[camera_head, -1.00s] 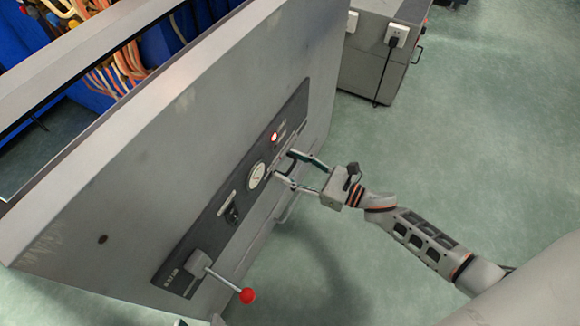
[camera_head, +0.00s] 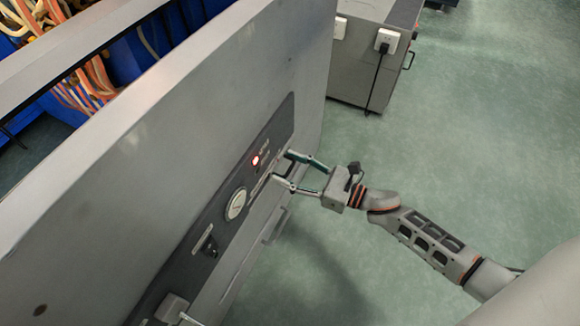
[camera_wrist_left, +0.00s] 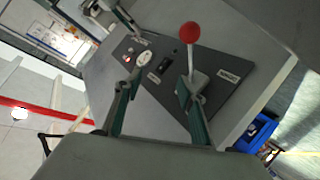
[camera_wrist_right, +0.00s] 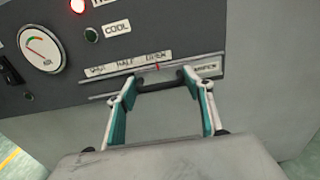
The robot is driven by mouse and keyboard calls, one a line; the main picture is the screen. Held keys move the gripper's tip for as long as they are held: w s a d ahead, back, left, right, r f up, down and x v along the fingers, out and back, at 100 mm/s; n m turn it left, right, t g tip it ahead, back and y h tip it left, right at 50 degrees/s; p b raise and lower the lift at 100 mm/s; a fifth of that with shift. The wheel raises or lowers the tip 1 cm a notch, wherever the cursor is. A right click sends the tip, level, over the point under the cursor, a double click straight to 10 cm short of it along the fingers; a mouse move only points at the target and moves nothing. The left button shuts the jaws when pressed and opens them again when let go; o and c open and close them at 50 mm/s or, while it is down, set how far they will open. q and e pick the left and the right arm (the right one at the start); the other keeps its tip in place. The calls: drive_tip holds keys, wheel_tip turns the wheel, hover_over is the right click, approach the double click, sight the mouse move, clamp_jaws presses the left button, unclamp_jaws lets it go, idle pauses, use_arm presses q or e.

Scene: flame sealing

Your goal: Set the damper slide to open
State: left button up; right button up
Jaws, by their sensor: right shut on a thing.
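The damper slide shows best in the right wrist view, where its dark handle (camera_wrist_right: 160,86) sits in a slot below a strip of labels (camera_wrist_right: 128,63) that seem to read shut, half and open. A red pointer (camera_wrist_right: 157,67) stands at the open label, at the right part of the strip. My right gripper (camera_wrist_right: 160,90) is shut on the handle, with one finger at each end of it. In the head view the right gripper (camera_head: 281,167) is at the panel's far end. My left gripper (camera_wrist_left: 155,88) is open in its wrist view, near a red-knobbed lever (camera_wrist_left: 190,35).
The dark panel (camera_head: 268,140) also carries a lit red lamp (camera_head: 255,160), a round gauge (camera_head: 236,204) and a switch (camera_head: 208,243). A grey cabinet (camera_head: 350,75) with a plugged-in cable stands behind. The green floor to the right is clear.

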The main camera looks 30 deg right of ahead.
drive_tip(key=o, duration=1.3)
drive_tip(key=shift+w+d, duration=0.25)
drive_tip(key=shift+d, duration=0.15)
drive_tip(key=shift+c, duration=0.2)
drive_tip(key=shift+s, duration=0.1)
drive_tip(key=v, duration=1.1)
drive_tip(key=shift+s, duration=0.4)
drive_tip(key=shift+d, duration=0.15)
